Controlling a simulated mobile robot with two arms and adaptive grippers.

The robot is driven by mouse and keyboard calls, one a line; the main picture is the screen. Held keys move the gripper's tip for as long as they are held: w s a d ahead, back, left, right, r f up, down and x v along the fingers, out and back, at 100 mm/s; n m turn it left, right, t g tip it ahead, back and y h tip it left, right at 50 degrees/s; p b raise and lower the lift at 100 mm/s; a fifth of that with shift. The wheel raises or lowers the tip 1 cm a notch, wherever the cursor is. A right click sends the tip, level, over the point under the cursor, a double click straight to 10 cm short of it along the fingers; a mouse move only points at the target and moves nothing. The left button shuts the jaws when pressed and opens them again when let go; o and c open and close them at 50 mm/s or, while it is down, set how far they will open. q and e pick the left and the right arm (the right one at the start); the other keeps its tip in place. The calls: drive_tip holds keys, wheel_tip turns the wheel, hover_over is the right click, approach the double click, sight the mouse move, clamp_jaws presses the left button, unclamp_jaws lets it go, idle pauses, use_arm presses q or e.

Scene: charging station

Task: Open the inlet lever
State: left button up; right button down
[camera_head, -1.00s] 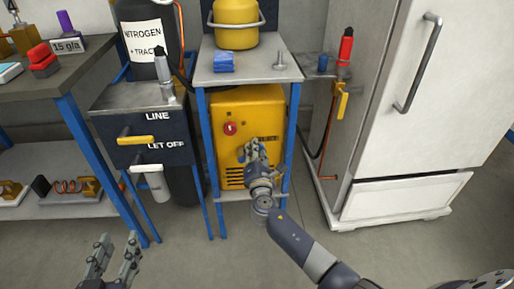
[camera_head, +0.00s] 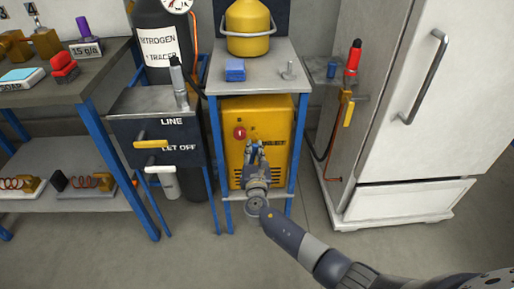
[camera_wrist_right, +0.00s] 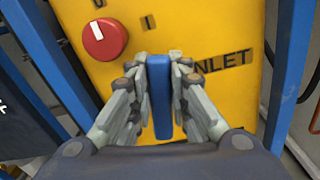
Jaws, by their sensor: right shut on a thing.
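The yellow machine (camera_head: 238,120) stands under the small middle table. Its blue inlet lever (camera_wrist_right: 161,95) points up and down in the right wrist view, next to the partly covered label "INLET" (camera_wrist_right: 225,62). My right gripper (camera_head: 255,148) is at the machine's front in the head view. In the right wrist view its fingers (camera_wrist_right: 160,90) are shut on the blue lever, one on each side. My left gripper is not in view.
A red knob (camera_wrist_right: 104,39) with a white mark sits up and left of the lever; it also shows in the head view (camera_head: 239,133). Blue table legs (camera_head: 297,150) flank the machine. A yellow LINE lever (camera_head: 151,144) and a white LET OFF lever (camera_head: 158,169) are at left; a white fridge (camera_head: 400,150) is at right.

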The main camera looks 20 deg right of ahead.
drive_tip(key=shift+a+n, duration=0.25)
drive_tip(key=shift+n, duration=0.15)
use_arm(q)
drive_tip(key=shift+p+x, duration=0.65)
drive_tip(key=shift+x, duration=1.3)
use_arm(e)
drive_tip(key=shift+w+a+n, duration=0.1)
drive_tip(key=shift+a+n, duration=0.35)
drive_tip(key=shift+n, duration=0.45)
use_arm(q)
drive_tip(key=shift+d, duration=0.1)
use_arm(e)
drive_tip(key=c, duration=1.5)
unclamp_jaws()
drive_tip(key=v, duration=1.2)
